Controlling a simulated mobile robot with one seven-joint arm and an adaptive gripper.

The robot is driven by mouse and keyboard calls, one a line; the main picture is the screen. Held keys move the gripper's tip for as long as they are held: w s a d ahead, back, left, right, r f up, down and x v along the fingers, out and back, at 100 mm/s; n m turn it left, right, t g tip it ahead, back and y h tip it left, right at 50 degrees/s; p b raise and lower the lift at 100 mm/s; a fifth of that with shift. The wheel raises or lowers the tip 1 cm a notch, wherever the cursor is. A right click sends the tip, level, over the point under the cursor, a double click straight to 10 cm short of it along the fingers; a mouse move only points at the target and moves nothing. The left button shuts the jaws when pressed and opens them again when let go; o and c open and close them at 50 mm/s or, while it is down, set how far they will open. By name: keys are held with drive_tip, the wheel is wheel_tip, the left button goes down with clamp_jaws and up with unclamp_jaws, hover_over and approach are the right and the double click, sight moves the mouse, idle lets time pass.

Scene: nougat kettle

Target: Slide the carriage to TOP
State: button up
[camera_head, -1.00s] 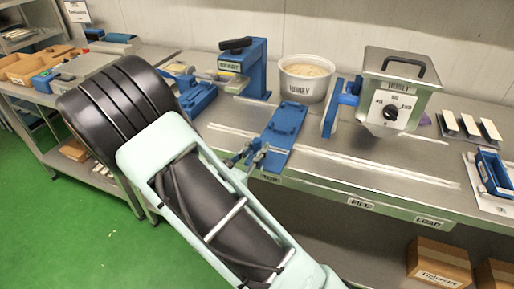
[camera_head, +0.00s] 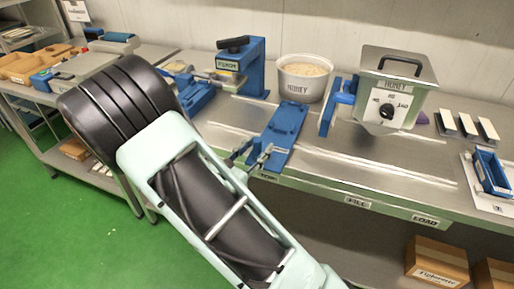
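A long blue plate (camera_head: 287,128), which looks like the carriage, lies on the steel bench between the white HONEY tub and the front edge. Its front end is just behind the small TOP label (camera_head: 268,177). The FILL label (camera_head: 357,202) and LOAD label (camera_head: 426,221) follow to the right along the edge. Thin dark and metal pieces (camera_head: 252,156) stand at the plate's front end, close to or touching it.
The white tub (camera_head: 304,80) and a blue press (camera_head: 243,65) stand behind. A blue frame (camera_head: 491,173) lies at far right. The bench before the dispenser is clear.

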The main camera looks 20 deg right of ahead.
drive_tip(key=v, duration=1.2)
